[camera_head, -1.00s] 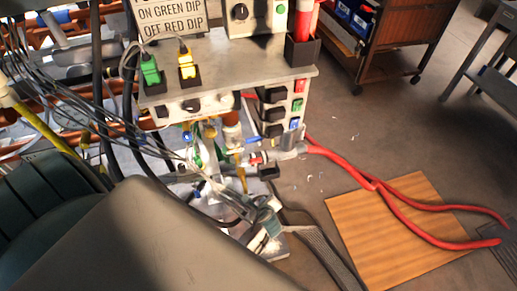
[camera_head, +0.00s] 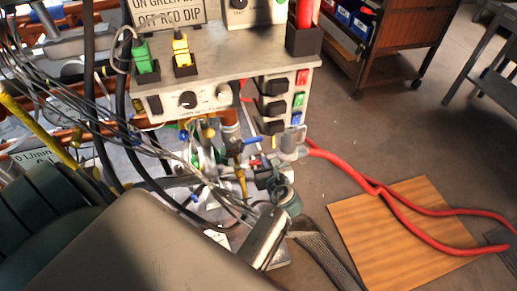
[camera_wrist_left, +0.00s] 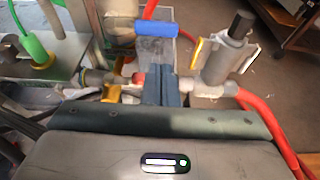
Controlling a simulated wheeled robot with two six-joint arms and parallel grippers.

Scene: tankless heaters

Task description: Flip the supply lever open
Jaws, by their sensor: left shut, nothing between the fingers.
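A lever with a blue grip (camera_head: 254,140) sticks out among the pipework under the grey bench. In the left wrist view its blue grip (camera_wrist_left: 156,29) tops a pale flat arm at the upper middle. My left gripper (camera_head: 269,180) is beside the pipes, below the lever in the head view. In the left wrist view its dark fingers (camera_wrist_left: 163,82) are together and empty, in front of the valve and just below the blue grip. I cannot tell whether they touch the lever's arm. The valve body is partly hidden behind the fingers. My right gripper does not show.
A thick red hose (camera_head: 345,164) leaves the pipe fitting to the right and crosses a wooden board (camera_head: 400,240). Thin cables (camera_head: 120,135) hang at the left. The bench (camera_head: 225,65) overhangs the pipes. Open floor lies to the right.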

